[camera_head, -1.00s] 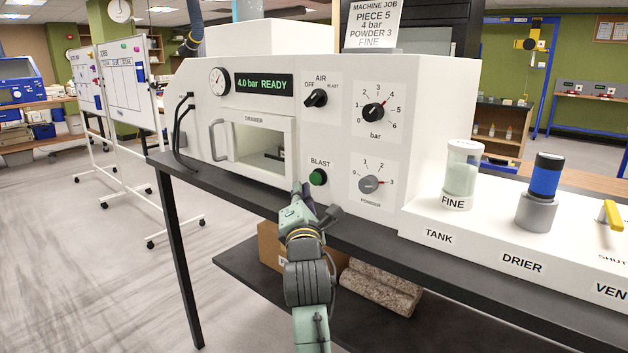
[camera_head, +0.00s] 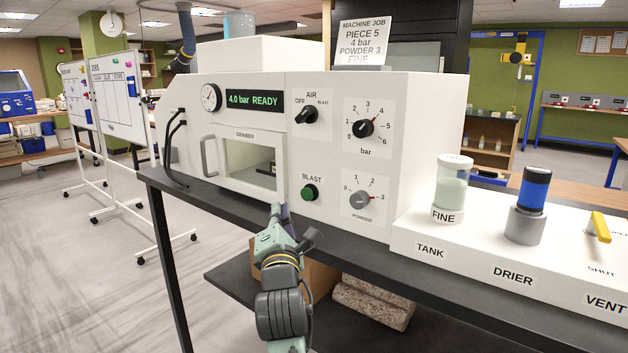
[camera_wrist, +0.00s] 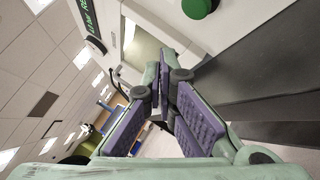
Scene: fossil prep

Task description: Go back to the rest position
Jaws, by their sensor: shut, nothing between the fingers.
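My gripper (camera_head: 279,208) is at the front of the white blasting machine, just below the drawer window and left of the green BLAST button (camera_head: 310,192). In the wrist view its purple-padded fingers (camera_wrist: 166,85) are shut with nothing held. The arm rises from below in front of the black bench. The machine's display (camera_head: 255,100) reads "4.0 bar READY". The windowed door (camera_head: 243,135) looks closed, and a dark object shows dimly behind it.
The black bench edge (camera_head: 350,240) runs close behind my arm. A cardboard box (camera_head: 318,275) and a stone-like roll (camera_head: 372,303) sit on the lower shelf. The tank jar (camera_head: 453,190), drier (camera_head: 531,200) and yellow vent lever (camera_head: 600,227) stand right. Open floor lies left.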

